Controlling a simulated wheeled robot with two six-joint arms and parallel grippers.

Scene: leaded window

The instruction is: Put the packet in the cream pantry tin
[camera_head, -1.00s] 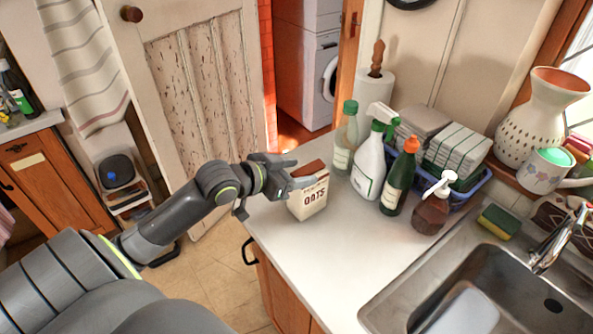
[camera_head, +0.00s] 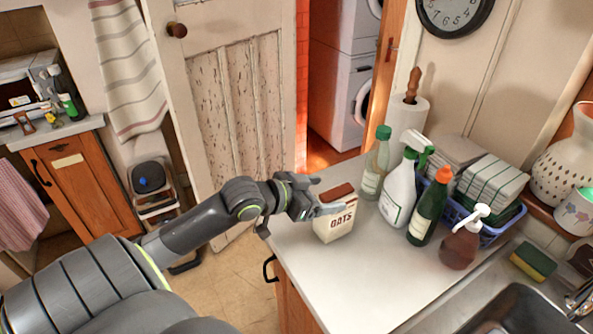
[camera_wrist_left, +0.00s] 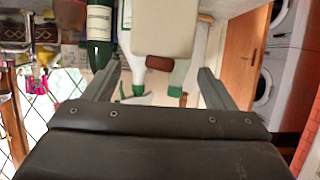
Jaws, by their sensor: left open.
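A cream container lettered OATS (camera_head: 334,226) stands upright on the front left part of the white counter. It looks like the pantry tin. A brown-red piece (camera_head: 336,193) shows at its top; I cannot tell whether this is the packet, a lid or part of the container. My left gripper (camera_head: 318,196) is at the container's left side, near its top, open. In the left wrist view, the cream container (camera_wrist_left: 165,28) and the brown-red piece (camera_wrist_left: 160,63) appear upside down beyond the spread left fingers (camera_wrist_left: 155,85), with nothing between the fingertips. My right gripper is out of view.
Behind and right of the container stand a clear bottle (camera_head: 376,165), a white spray bottle (camera_head: 398,192), a dark green bottle (camera_head: 428,210) and a brown pump bottle (camera_head: 461,246). A sink (camera_head: 510,318) is at the right. The counter's front middle is clear.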

